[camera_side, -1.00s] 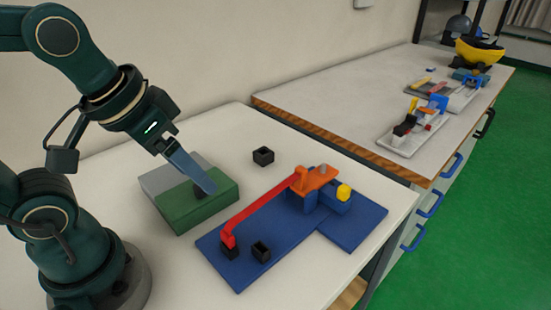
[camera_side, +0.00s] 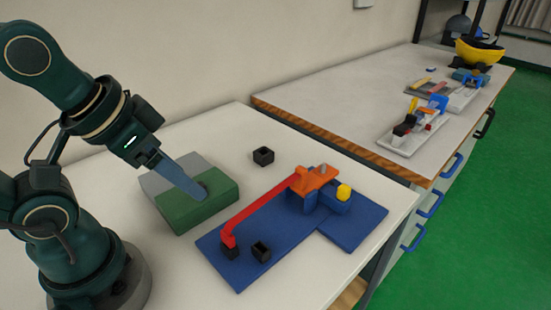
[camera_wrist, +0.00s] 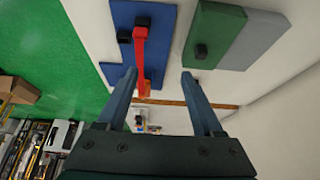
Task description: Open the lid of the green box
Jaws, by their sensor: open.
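The green box (camera_side: 200,208) sits on the white table in front of my arm, with a grey part (camera_side: 160,182) along its back left side. It looks closed, and a small dark knob stands on its green top. My gripper (camera_side: 201,194) is open and empty, its fingers slanting down over the green top. In the side view the fingers mostly hide the knob. In the wrist view the knob (camera_wrist: 200,52) shows just beyond the right fingertip, not between the fingers of my gripper (camera_wrist: 159,73). The green top (camera_wrist: 222,32) and grey part (camera_wrist: 255,40) also show there.
Another black cup (camera_side: 263,156) stands behind the box. A second bench (camera_side: 340,105) with more parts lies beyond.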

